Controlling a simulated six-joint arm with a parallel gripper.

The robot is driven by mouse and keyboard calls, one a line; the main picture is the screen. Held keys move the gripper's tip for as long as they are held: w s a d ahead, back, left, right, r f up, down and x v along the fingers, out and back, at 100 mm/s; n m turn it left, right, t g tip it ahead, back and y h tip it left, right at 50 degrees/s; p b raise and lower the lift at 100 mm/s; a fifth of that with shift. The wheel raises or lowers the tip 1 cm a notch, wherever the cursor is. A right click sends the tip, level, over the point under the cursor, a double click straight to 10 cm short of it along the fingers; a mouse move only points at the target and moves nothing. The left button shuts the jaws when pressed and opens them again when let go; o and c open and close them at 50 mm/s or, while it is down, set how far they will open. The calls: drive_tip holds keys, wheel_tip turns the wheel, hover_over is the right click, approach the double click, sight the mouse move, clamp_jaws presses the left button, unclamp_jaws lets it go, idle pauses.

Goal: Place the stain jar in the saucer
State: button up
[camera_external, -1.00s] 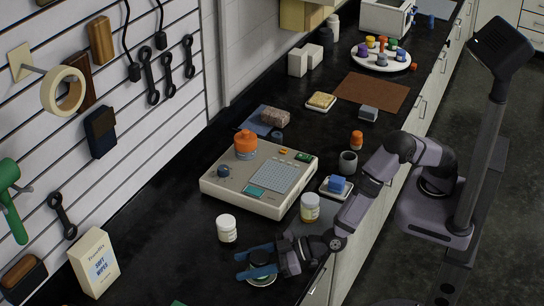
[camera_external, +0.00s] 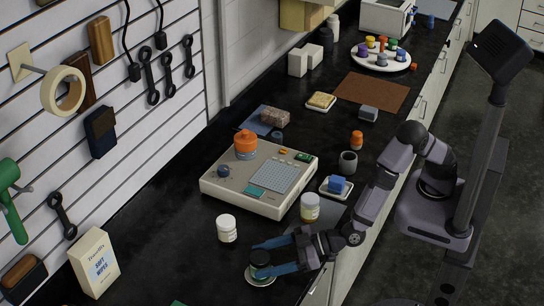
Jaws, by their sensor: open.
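A small dark jar with a greenish top (camera_external: 260,257), which looks like the stain jar, stands upright in a small pale saucer (camera_external: 262,283) near the front of the dark counter. The saucer's rim shows around the jar's base. My gripper (camera_external: 262,259), with blue fingers, is open, one finger on each side of the jar. The fingers hide part of the jar and saucer. I cannot tell whether they touch the jar.
A white-lidded jar (camera_external: 227,228) stands behind the saucer, and a jar with a yellowish label (camera_external: 310,207) stands right of it. The beige instrument (camera_external: 258,178) fills the counter behind. A wipes box (camera_external: 94,262) stands left. The counter between box and saucer is clear.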

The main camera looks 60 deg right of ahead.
drive_tip(key=v, duration=0.6)
drive_tip(key=shift+s+d+r+b, duration=0.15)
drive_tip(key=shift+s+d+b, duration=0.1)
drive_tip(key=shift+s+b, duration=0.1)
drive_tip(key=shift+w, duration=0.1)
drive_tip(key=s+d+g+h+p, duration=0.1)
drive_tip(key=d+g+h, duration=0.1)
drive_tip(key=d, duration=1.1)
drive_tip(key=s+d+f+m+g+h+p, duration=0.1)
drive_tip(key=d+g, duration=0.4)
drive_tip(key=d, duration=0.8)
drive_tip(key=s+d+m+g+h+p, duration=0.1)
drive_tip(key=s+d+g+h+p, duration=0.2)
drive_tip(key=d, duration=1)
drive_tip(key=shift+s+d+f+g+h, duration=0.2)
drive_tip(key=shift+d+f+g+h, duration=0.15)
drive_tip(key=shift+h, duration=0.45)
drive_tip(key=s+d+f+m+g, duration=0.1)
drive_tip(key=d+m, duration=0.3)
drive_tip(key=d, duration=0.4)
drive_tip(key=shift+s+d+f+m+h, duration=0.35)
drive_tip(key=shift+s+f, duration=0.3)
drive_tip(key=shift+s, duration=0.25)
